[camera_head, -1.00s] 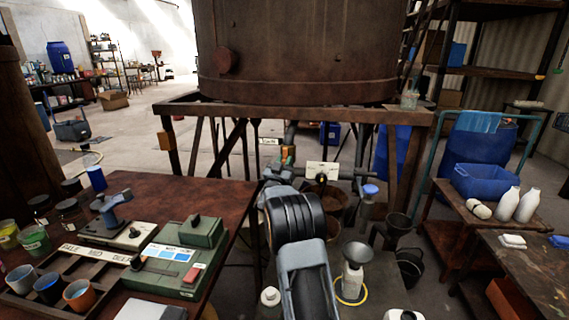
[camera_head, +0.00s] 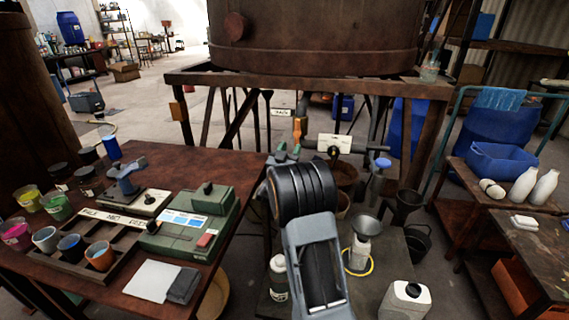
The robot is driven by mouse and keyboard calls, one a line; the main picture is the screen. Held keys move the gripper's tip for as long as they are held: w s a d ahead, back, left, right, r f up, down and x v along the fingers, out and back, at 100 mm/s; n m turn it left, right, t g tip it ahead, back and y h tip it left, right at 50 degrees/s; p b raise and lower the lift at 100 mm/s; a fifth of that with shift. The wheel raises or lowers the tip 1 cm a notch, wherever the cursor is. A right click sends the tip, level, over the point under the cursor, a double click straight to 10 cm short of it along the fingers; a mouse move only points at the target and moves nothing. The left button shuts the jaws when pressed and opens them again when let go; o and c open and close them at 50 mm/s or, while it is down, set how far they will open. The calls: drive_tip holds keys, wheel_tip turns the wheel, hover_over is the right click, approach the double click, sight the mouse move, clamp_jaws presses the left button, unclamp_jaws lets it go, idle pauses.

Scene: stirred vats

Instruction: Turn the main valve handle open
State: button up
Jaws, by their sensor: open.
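The main valve handle (camera_head: 298,128) appears as a small upright orange lever on the pipework below the large brown vat (camera_head: 310,35). A small white label (camera_head: 281,112), too small to read surely, hangs just left of it. My gripper (camera_head: 288,152) shows beyond my dark wrist, its grey fingers pointing away from me. It is open, just below and slightly left of the orange handle in the picture. I see no contact, though my wrist hides part of the gripper and the pipe.
A pipe with a black fitting and white card (camera_head: 335,140) runs right of the handle. The vat's brown frame (camera_head: 300,82) crosses above. A table (camera_head: 170,163) with cups and a green device stands left. A funnel bottle (camera_head: 362,240) and white canister (camera_head: 405,300) stand right of my arm.

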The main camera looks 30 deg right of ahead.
drive_tip(key=v, duration=0.6)
drive_tip(key=shift+a, duration=0.1)
idle(0.4)
drive_tip(key=s+a+r+n+t+y+p, duration=0.1)
drive_tip(key=s+a+r+n+y+p, duration=0.1)
drive_tip(key=a+r+n+y+p, duration=0.8)
drive_tip(key=s+a+r+g+y+p, duration=0.1)
drive_tip(key=s+a+g+y+p, duration=0.2)
drive_tip(key=s, duration=0.5)
drive_tip(key=s+a+r+g+y+p, duration=0.1)
drive_tip(key=s+a+g, duration=0.3)
drive_tip(key=s, duration=0.4)
drive_tip(key=s+a+r+n+g+y+p, duration=0.1)
drive_tip(key=s+a+r+g+y+p, duration=0.1)
drive_tip(key=s, duration=0.5)
drive_tip(key=a+g+y+p, duration=0.1)
drive_tip(key=a+y+p, duration=0.1)
drive_tip(key=a, duration=0.1)
drive_tip(key=shift+s+a+y+p, duration=0.2)
drive_tip(key=shift+s+y+p, duration=0.1)
drive_tip(key=shift+s, duration=0.1)
drive_tip(key=shift+f, duration=0.1)
